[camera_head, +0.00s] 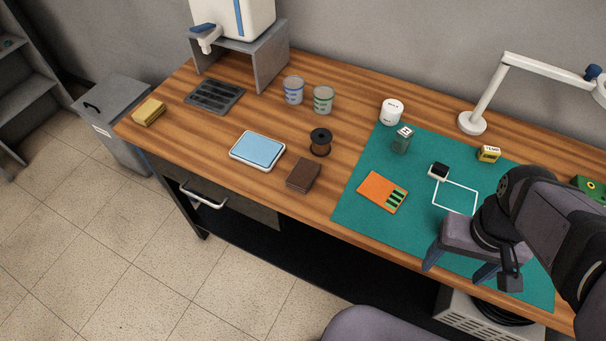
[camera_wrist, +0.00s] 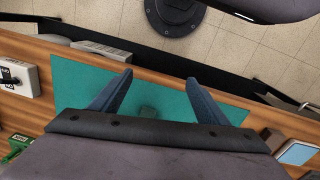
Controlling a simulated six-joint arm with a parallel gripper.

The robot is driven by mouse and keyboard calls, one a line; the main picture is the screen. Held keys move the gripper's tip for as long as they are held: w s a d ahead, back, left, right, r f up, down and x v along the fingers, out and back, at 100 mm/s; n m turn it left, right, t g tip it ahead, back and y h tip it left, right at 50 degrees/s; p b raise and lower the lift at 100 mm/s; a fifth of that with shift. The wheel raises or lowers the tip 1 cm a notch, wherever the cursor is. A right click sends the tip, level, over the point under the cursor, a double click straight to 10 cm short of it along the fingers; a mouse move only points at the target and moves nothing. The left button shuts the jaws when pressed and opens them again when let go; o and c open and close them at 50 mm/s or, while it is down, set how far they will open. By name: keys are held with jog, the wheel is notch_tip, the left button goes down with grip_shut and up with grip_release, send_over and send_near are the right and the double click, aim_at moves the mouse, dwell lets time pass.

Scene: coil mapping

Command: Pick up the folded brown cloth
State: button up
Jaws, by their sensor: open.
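The folded brown cloth (camera_head: 303,176) lies on the wooden bench near its front edge, left of the green mat, in the head view. It is a small dark brown rectangle set at an angle. My gripper (camera_head: 457,268) is open and empty above the front right part of the mat, well to the right of the cloth and apart from it. In the wrist view my gripper (camera_wrist: 159,78) shows two blue fingers spread wide over the mat.
A blue-topped tray (camera_head: 258,149) and a dark spool (camera_head: 320,142) stand close to the cloth. An orange card (camera_head: 382,191), a grey-green block (camera_head: 402,140) and a small black-and-white item (camera_head: 438,171) are on the green mat (camera_head: 350,203). A lamp (camera_head: 472,123) stands behind.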

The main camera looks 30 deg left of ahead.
jog(key=w+f+n+h, duration=0.1)
jog(key=n, duration=0.2)
jog(key=n+t+y+b, duration=0.1)
jog(key=n+t+b, duration=0.5)
jog(key=n+t, duration=1.65)
send_over(301, 174)
jog(key=s, duration=0.6)
jog(key=n+g, duration=0.9)
jog(key=shift+y, duration=0.3)
notch_tip(301, 174, down, 6)
jog(key=shift+d+r, duration=0.1)
jog(key=shift+f, duration=0.3)
jog(key=shift+r+p+x, duration=0.15)
jog(key=shift+p+x, duration=0.35)
jog(key=shift+x, duration=1.3)
jog(key=shift+r+p+x, duration=0.15)
jog(key=shift+p+x, duration=0.35)
jog(key=shift+x, duration=1.3)
jog(key=shift+w, duration=0.15)
